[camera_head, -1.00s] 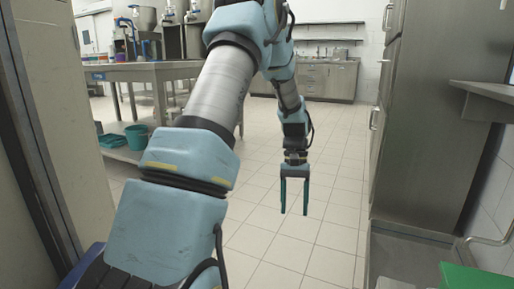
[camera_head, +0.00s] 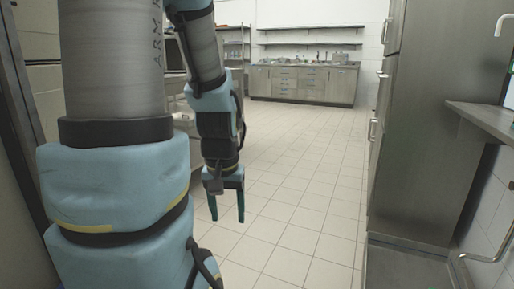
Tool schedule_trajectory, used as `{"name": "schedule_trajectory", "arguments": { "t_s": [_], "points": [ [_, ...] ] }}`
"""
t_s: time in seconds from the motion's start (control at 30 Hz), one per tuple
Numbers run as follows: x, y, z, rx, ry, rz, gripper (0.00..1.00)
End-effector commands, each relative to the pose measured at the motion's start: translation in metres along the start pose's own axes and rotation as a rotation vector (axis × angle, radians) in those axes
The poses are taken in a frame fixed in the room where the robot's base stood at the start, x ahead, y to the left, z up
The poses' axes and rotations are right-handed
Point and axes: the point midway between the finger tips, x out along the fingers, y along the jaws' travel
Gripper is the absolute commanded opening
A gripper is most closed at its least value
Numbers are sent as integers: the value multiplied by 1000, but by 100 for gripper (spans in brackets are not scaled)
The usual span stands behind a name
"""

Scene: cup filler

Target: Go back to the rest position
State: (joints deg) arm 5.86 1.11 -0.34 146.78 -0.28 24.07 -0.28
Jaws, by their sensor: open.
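My gripper (camera_head: 227,206) hangs from my arm left of the middle of the head view. Its two dark teal fingers point down and are apart, with nothing between them. Tiled floor shows behind and below the fingers. My own arm fills much of the left side of the view and hides what lies behind it.
A steel cabinet with handles (camera_head: 418,130) stands tall at the right, with a metal shelf (camera_head: 485,113) beside it. A steel counter with drawers (camera_head: 304,84) stands along the far wall under wall shelves (camera_head: 310,43). The tiled floor (camera_head: 300,160) between is clear.

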Motion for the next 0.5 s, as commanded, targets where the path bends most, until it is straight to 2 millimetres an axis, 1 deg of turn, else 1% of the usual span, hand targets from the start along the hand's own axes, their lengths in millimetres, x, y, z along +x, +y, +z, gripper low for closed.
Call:
{"name": "schedule_trajectory", "arguments": {
  "t_s": [0.03,0.07,0.5],
  "points": [
    [-25,0,-4,0,0,0,63],
    [-33,0,-5,0,0,0,63],
    [-167,1,-24,1,-1,0,63]
  ]
}}
